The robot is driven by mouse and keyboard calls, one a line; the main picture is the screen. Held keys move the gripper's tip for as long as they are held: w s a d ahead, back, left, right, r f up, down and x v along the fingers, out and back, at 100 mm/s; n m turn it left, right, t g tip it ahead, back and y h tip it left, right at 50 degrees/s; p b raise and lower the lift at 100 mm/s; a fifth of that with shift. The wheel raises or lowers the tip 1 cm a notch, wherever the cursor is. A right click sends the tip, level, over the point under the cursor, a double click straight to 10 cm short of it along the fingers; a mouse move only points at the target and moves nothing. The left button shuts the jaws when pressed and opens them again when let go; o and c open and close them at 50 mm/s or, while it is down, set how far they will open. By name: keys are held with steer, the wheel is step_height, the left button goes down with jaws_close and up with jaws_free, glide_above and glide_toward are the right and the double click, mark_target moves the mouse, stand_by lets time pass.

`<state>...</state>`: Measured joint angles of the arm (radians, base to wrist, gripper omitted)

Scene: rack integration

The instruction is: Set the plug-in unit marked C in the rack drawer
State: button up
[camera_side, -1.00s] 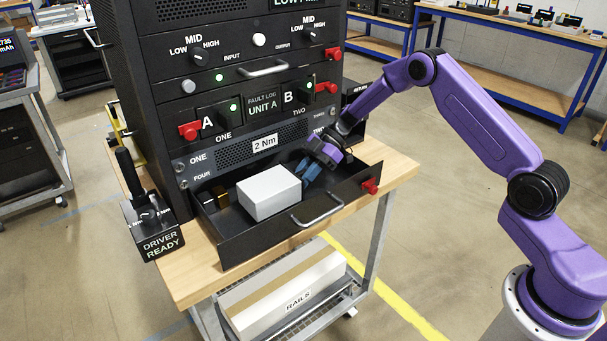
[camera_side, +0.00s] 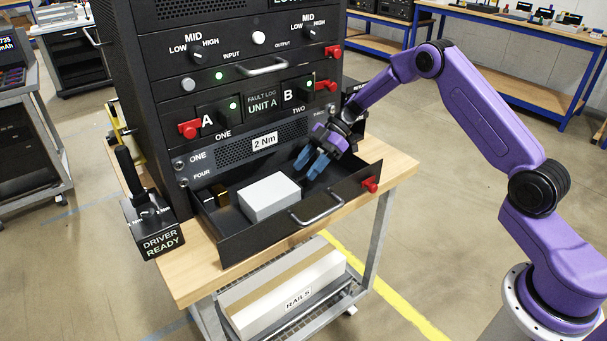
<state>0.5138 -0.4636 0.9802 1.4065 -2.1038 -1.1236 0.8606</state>
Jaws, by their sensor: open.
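The rack drawer (camera_side: 250,240) is pulled out at the bottom of the black rack, over the wooden bench top. A light grey box-shaped unit (camera_side: 270,197) lies inside it, left of the drawer's middle; no C mark can be read on it. My gripper (camera_side: 312,164) is above the right part of the drawer, with its blue fingers apart and empty. It is up and to the right of the grey unit, not touching it. Units marked A (camera_side: 207,122) and B (camera_side: 288,97) sit in the rack above.
The drawer has a front handle (camera_side: 316,208) and a red latch (camera_side: 370,184) at its right end. A driver holder (camera_side: 152,225) stands at the bench's left edge.

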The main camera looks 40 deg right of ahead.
steer(key=v, duration=0.9)
steer(key=shift+d+r, duration=0.25)
steer(key=shift+d, duration=0.05)
steer(key=s+a+r+m+t+h, duration=0.15)
steer(key=a+r+t, duration=0.25)
steer(key=a+r, duration=0.45)
steer(key=s+a+r+t, duration=0.2)
steer(key=a+r+t, duration=0.25)
steer(key=a, duration=0.65)
steer(key=s+d+f+m+g+h, duration=0.1)
steer(key=s+d, duration=0.3)
steer(key=s, duration=0.8)
steer(key=s+d+f+m+g+h, duration=0.1)
steer(key=s+d+f+g+h, duration=0.3)
steer(key=s, duration=0.9)
steer(key=s+d+f+m+g+h, duration=0.2)
steer(key=s+d, duration=0.3)
steer(key=s, duration=0.8)
steer(key=shift+f+g+h, duration=0.45)
steer(key=shift+g+h, duration=0.2)
